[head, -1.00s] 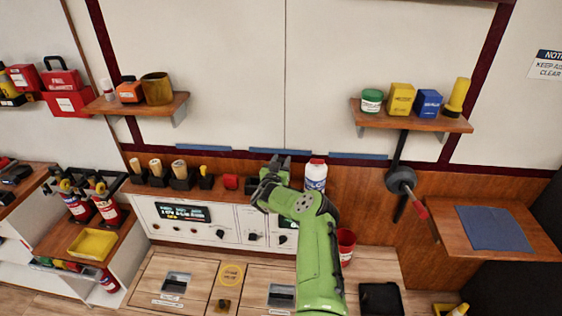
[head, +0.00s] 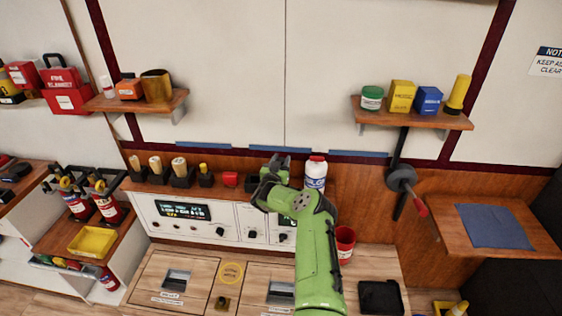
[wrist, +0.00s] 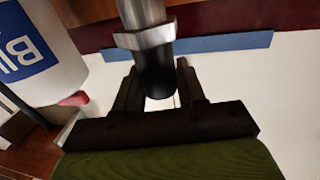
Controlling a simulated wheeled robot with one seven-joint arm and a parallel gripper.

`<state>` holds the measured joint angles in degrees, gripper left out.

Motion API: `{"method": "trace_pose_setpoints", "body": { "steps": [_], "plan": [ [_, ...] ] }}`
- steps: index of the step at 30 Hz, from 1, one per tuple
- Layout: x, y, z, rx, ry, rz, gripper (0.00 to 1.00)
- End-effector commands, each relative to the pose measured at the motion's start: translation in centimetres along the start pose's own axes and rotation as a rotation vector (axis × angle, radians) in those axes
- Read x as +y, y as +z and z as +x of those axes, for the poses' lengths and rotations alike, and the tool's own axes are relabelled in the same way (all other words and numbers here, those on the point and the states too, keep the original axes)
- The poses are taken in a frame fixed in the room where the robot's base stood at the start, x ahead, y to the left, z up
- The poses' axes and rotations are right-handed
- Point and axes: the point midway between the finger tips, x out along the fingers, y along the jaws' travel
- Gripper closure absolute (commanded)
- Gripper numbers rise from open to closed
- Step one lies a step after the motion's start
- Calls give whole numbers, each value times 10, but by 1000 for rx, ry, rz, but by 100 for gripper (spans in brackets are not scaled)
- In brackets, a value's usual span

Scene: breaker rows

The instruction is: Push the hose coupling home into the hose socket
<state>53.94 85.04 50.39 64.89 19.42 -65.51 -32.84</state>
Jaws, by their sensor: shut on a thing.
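My gripper (head: 274,166) is above the shelf with the control panel, in front of the wooden back wall. In the wrist view my gripper (wrist: 157,80) has its two dark fingers around a metal cylinder with a hexagonal collar and a black end, which I take as the hose coupling (wrist: 144,38). The black end lies between the fingers, and the silver part runs up out of the picture. In the head view my gripper and arm hide the coupling. I cannot make out the hose socket in either view.
A white bottle (head: 316,174) with a red cap stands close to the right of my gripper; it also fills the upper left of the wrist view (wrist: 38,55). A red cup (head: 345,240) stands lower right. Several small holders line the shelf to the left.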

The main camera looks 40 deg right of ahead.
Motion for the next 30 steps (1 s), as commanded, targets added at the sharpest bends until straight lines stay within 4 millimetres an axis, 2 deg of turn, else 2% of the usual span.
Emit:
{"method": "trace_pose_setpoints", "body": {
  "steps": [30],
  "plan": [
    [0, 37, 0, 1, 1, 1, 99]
  ]
}}
